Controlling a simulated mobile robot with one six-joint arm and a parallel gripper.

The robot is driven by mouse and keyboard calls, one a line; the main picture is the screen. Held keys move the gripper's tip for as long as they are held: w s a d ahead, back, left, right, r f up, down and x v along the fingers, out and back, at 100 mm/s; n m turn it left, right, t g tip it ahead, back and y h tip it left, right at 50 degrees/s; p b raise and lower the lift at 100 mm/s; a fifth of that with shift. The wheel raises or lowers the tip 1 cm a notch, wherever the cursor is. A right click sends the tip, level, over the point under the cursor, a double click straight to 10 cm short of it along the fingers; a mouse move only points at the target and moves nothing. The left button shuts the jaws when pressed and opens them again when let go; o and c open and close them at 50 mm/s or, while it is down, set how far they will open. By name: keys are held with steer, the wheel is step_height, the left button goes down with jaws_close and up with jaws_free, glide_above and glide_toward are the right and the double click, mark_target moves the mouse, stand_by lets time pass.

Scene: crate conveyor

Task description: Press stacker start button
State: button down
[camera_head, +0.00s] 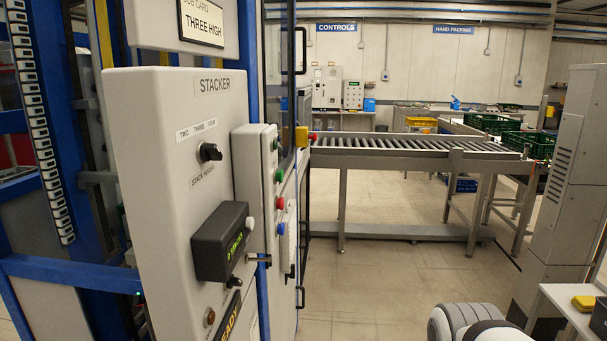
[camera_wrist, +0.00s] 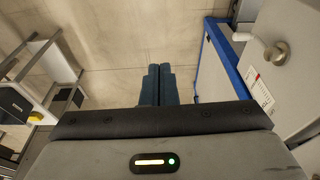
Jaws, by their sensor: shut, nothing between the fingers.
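The grey stacker panel (camera_head: 150,110), labelled STACKER, stands at the left in the head view. It bears a black selector knob (camera_head: 209,152) marked TWO, THREE, FOUR and a dark box with a green display (camera_head: 222,248). No start label is legible. My gripper (camera_wrist: 159,68) is shut and empty in the wrist view, pointing over bare floor and apart from the panels. Its fingers do not show in the head view.
A job card (camera_head: 203,20) reads THREE HIGH. A roller conveyor (camera_head: 400,146) runs across behind, with green crates (camera_head: 490,124) at its right. A grey cabinet (camera_head: 565,180) stands at the right. The wrist view shows a blue-edged panel (camera_wrist: 222,70) at the right. Floor between is clear.

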mark_target(281, 176)
steer(key=w+a+r+m+t+y+p, duration=0.2)
steer(key=w+a+r+m+y+p, duration=0.1)
steer(key=w+r, duration=0.9)
steer(key=w+a+r+m+t+y+p, duration=0.2)
steer(key=w+a+r+y, duration=0.4)
steer(key=w+r, duration=0.7)
step_height(281, 176, up, 3)
steer(key=shift+a+r+m+p, duration=0.1)
steer(key=shift+a+m+p, duration=0.3)
steer(key=shift+a+p, duration=0.5)
steer(key=shift+a, duration=0.3)
steer(key=a+p, duration=0.1)
steer(key=a, duration=0.7)
steer(key=shift+a, duration=0.25)
steer(key=shift+w+a, duration=0.1)
steer(key=shift+a, duration=0.3)
